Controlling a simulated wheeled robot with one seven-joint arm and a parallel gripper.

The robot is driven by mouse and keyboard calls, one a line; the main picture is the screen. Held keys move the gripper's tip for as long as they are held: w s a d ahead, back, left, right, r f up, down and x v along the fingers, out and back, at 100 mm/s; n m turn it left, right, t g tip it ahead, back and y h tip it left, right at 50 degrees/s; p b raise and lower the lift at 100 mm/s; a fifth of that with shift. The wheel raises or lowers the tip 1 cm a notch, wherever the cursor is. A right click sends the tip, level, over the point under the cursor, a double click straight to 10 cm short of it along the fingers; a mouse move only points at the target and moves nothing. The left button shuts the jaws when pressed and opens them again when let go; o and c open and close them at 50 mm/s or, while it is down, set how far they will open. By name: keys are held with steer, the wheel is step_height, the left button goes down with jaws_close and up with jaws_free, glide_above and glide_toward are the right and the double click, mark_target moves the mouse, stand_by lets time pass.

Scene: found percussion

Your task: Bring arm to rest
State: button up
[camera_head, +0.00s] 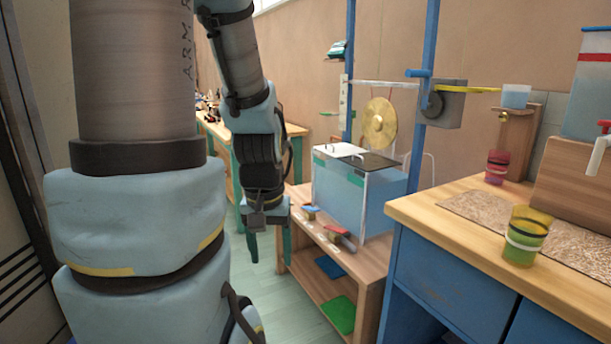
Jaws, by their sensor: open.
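My arm, with pale blue covers and dark joints, fills the left of the head view and hangs down toward the centre. My gripper (269,238) is at its lower end, pointing down with its jaws apart. No object shows between the fingers. It hangs just left of the low wooden stand (312,257), with floor below it. Whether it touches the stand cannot be told from this view.
A light-blue box (340,200) sits on the stand, with small coloured pieces before it. A brass gong (379,123) hangs behind between blue posts. At right, a blue-sided counter (440,287) holds a green cup (526,242) and a red cup (497,167). Green floor (262,300) is clear.

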step_height(320, 180, up, 6)
steer(key=p, duration=0.4)
steer(key=shift+r, duration=0.25)
stand_by(0.6)
